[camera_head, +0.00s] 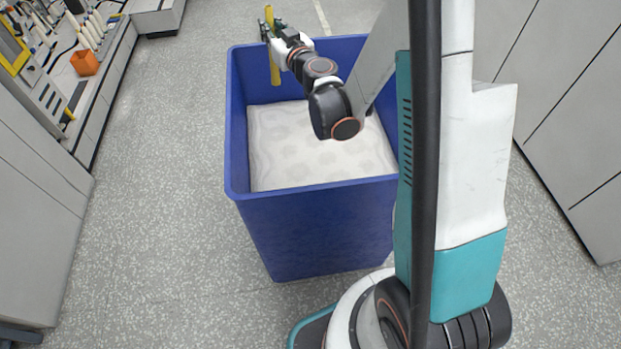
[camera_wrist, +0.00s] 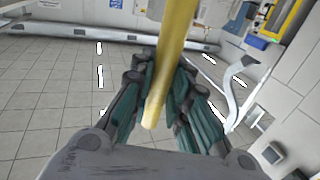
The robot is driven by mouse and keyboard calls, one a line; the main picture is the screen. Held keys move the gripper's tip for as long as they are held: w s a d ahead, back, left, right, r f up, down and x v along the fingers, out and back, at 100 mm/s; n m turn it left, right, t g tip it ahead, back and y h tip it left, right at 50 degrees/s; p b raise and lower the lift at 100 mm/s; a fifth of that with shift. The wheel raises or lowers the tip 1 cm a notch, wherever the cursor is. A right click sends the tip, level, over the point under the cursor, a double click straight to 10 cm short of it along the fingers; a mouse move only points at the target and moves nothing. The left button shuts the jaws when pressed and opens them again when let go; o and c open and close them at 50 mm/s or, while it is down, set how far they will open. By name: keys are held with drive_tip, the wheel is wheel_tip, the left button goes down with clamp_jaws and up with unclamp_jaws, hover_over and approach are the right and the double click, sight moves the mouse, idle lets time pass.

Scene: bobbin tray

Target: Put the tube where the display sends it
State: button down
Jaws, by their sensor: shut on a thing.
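A long yellow tube (camera_head: 272,45) is held near the back left corner of the blue bin, and it stands nearly upright. My gripper (camera_head: 266,30) is shut on the tube, above the bin's rim. In the wrist view the tube (camera_wrist: 171,65) runs from the top edge down between the teal fingers of my gripper (camera_wrist: 165,95). Its near end is free and pale. I cannot identify a display that I can read in either view.
A large blue bin (camera_head: 310,232) with a white lining stands in the middle. A bench at the left holds several tubes and an orange container (camera_head: 85,62). Grey cabinets (camera_head: 575,110) stand at the right. Speckled floor (camera_head: 165,200) is clear left of the bin.

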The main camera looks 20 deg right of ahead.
drive_tip(key=s+d+f+n+y+b, duration=0.1)
drive_tip(key=s+d+f+y+b, duration=0.15)
drive_tip(key=d, duration=0.45)
drive_tip(key=s+d+f+n+y+b, duration=0.1)
drive_tip(key=s+d+f+n+y, duration=0.15)
drive_tip(key=d, duration=0.55)
wheel_tip(320, 180, down, 6)
drive_tip(key=s+g+b, duration=0.1)
drive_tip(key=b, duration=0.2)
drive_tip(key=shift+b, duration=0.4)
drive_tip(key=shift+a+m, duration=0.1)
drive_tip(key=shift+m, duration=0.15)
drive_tip(key=c, duration=1.5)
unclamp_jaws()
drive_tip(key=shift+o, duration=0.2)
drive_tip(key=v, duration=1.2)
drive_tip(key=shift+a, duration=0.15)
